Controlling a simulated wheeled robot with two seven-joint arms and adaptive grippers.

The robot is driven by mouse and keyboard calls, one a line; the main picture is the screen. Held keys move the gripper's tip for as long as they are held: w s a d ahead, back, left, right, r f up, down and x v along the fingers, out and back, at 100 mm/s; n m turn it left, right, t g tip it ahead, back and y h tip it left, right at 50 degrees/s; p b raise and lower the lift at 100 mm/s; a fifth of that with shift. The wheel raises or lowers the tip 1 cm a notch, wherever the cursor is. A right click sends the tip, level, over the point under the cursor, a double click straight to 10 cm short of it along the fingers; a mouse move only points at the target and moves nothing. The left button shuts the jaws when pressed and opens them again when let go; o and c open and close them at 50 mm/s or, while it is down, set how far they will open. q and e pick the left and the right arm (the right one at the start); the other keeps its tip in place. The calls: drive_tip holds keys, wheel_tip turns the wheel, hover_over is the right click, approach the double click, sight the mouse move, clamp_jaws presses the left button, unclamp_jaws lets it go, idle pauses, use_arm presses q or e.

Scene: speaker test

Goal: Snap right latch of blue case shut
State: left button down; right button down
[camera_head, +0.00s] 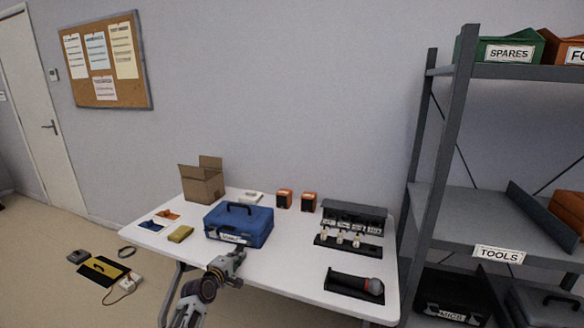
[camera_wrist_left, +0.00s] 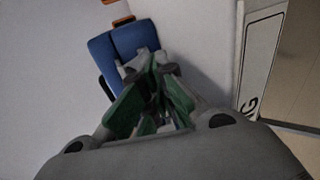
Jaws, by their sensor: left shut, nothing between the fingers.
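The blue case (camera_head: 256,222) lies on the white table with its lid down and a black handle on top. A white label (camera_head: 233,239) is on its front. The right latch is too small to make out, so I cannot tell its state. My left gripper (camera_head: 236,257) is shut and empty, just in front of the case's front right part. In the left wrist view the gripper's green-sided fingers (camera_wrist_left: 151,72) point at the case (camera_wrist_left: 132,38) and hide part of it; I cannot tell whether they touch. My right gripper is not in view.
On the white table (camera_head: 290,255) stand a cardboard box (camera_head: 202,183), a yellow sponge-like block (camera_head: 180,233), two orange-and-black boxes (camera_head: 309,201), a black rack (camera_head: 354,215) and a microphone in a dark tray (camera_head: 355,287). A grey shelf (camera_head: 440,150) rises at the right.

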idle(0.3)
use_arm(q)
drive_tip(key=shift+f+p+v, duration=0.1)
drive_tip(key=shift+p+v, duration=0.45)
drive_tip(key=shift+v, duration=0.1)
drive_tip(key=shift+f+p+v, duration=0.15)
drive_tip(key=shift+p+v, duration=0.35)
drive_tip(key=shift+v, duration=0.2)
drive_tip(key=shift+s+a+p, duration=0.2)
drive_tip(key=shift+s+p, duration=0.2)
drive_tip(key=shift+s, duration=0.3)
drive_tip(key=shift+s+a+p, duration=0.25)
drive_tip(key=shift+s+p, duration=0.15)
drive_tip(key=shift+s, duration=0.3)
drive_tip(key=shift+s+a+p, duration=0.2)
drive_tip(key=shift+s+p, duration=0.2)
drive_tip(key=shift+s, duration=0.3)
drive_tip(key=shift+s+f, duration=0.1)
drive_tip(key=shift+s, duration=0.05)
